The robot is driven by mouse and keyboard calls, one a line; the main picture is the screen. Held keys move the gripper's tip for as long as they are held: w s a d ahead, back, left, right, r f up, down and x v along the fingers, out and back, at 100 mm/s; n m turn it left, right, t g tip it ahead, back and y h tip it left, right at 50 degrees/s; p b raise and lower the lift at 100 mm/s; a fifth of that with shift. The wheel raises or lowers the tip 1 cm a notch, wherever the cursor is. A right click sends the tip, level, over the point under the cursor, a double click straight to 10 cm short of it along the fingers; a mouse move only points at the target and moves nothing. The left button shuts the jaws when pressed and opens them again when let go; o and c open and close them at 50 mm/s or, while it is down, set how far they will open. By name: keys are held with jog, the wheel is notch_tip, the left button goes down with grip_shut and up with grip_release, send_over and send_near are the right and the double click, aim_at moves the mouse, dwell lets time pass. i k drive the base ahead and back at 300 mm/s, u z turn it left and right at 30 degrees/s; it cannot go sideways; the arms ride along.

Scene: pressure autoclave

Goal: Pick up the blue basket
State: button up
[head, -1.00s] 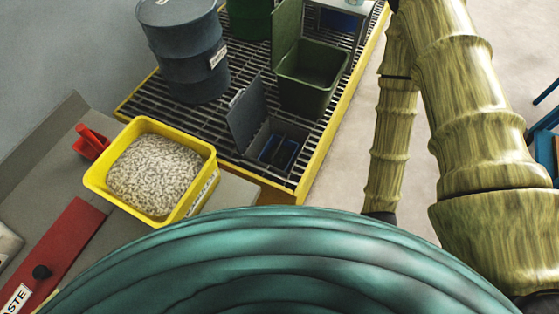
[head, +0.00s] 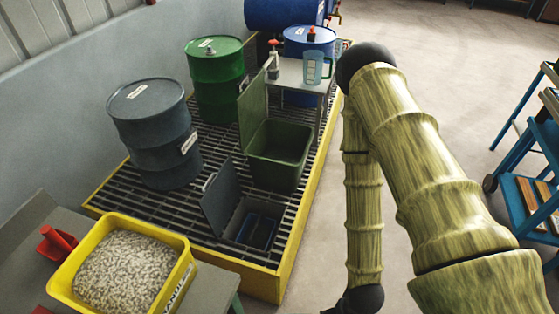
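No object in view is clearly a blue basket. A small dark blue item (head: 257,230) sits inside an open grey bin (head: 229,241) at the front of the grated platform; I cannot tell whether it is the basket. My arm, with a bamboo-like yellow-green surface, fills the right of the head view. My gripper is not in view, and the arm's lower end runs out at the bottom edge.
A yellow-edged grated platform (head: 275,272) holds a grey drum (head: 152,125), a green drum (head: 214,85), an open green bin (head: 279,160) and blue drums behind. A yellow tub (head: 172,258) of granules stands lower left. A blue cart (head: 526,180) is at right.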

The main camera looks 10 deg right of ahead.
aim_at(257, 232)
jog(key=k, duration=0.45)
jog(key=z, duration=0.85)
jog(key=i, duration=0.9)
jog(key=u, duration=2.25)
